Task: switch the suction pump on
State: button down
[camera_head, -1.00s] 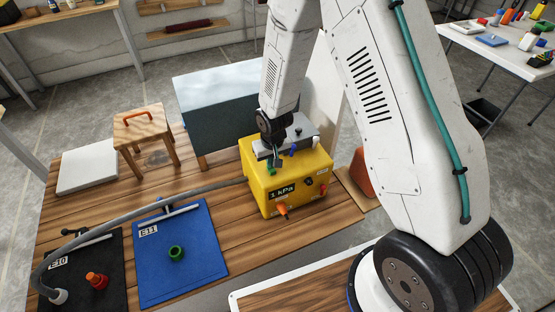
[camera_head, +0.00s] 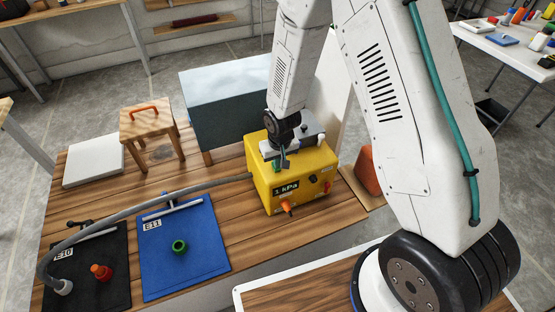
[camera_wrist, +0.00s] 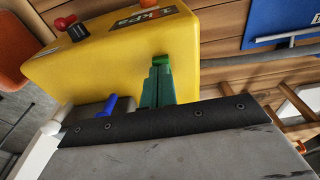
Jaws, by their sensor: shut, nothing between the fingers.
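The yellow suction pump (camera_head: 300,190) stands on the wooden bench, labelled 1 kPa, and shows upside down in the wrist view (camera_wrist: 130,50).
A grey hose (camera_head: 150,196) runs from the pump's left side to the black E10 plate (camera_head: 110,250). The blue E11 plate (camera_head: 205,250) lies beside it. A blue-grey box (camera_head: 225,100) stands behind the pump, a wooden stool (camera_head: 150,125) at left, an orange object (camera_head: 368,170) at right.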

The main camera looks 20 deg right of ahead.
jog(key=shift+s+f, duration=0.1)
jog(key=shift+s, duration=0.2)
notch_tip(320, 180, up, 14)
jog(key=s, duration=0.2)
jog(key=shift+d, duration=0.15)
jog(key=shift+w+a+t, duration=0.25)
jog(key=shift+w+t, duration=0.05)
jog(key=shift+w, duration=0.25)
jog(key=w+f, duration=0.1)
jog(key=f, duration=0.8)
jog(key=w+f, duration=0.1)
jog(key=f, duration=0.3)
jog(key=shift+w+a+f, duration=0.1)
jog(key=shift+w+f, duration=0.15)
jog(key=shift+w, duration=0.1)
